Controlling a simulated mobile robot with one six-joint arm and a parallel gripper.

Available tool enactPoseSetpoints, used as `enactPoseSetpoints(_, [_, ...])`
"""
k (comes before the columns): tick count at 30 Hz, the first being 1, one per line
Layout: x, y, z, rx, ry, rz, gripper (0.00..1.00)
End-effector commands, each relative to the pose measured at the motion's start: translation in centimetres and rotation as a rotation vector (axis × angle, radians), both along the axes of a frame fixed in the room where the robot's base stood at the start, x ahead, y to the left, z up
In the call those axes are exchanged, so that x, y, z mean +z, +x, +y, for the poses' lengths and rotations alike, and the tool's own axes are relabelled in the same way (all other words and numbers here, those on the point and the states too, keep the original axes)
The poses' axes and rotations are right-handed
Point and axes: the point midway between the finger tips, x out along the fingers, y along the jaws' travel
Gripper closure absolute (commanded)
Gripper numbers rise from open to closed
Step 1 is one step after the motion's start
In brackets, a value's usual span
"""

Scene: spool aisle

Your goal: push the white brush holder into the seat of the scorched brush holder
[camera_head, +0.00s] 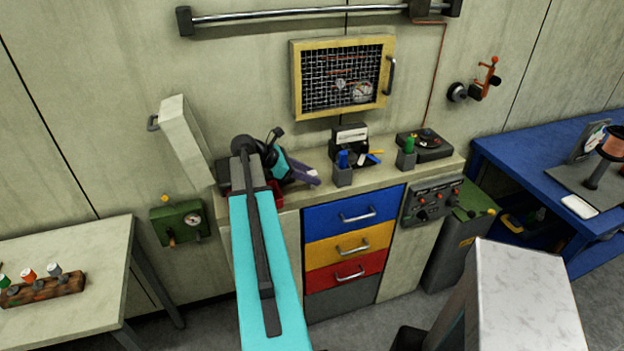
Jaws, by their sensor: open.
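My cyan and black arm reaches up from the bottom to the left end of the counter. My gripper (304,175), with dark purple parts, is at its end, small and seen side-on, over the counter's left part. It is open, and I see nothing held in it. I cannot make out the white brush holder, the scorched brush holder or its seat for certain. My arm hides part of the counter's left end, where some red edge (262,196) shows beneath it.
The counter (440,165) has a blue cup (342,176), a green-topped cup (406,159), a black stand (349,139) and a dark box (425,147). A mesh-fronted yellow cabinet (297,88) hangs above. Tables stand left (85,310) and right (510,150). An open pale door (180,140) juts out left.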

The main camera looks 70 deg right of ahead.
Motion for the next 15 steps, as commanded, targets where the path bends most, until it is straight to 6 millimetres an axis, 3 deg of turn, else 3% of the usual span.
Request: enactPoseSetpoints(15, [-1.1,-1.6,-1.5,0.0,0.002,0.002,0.59])
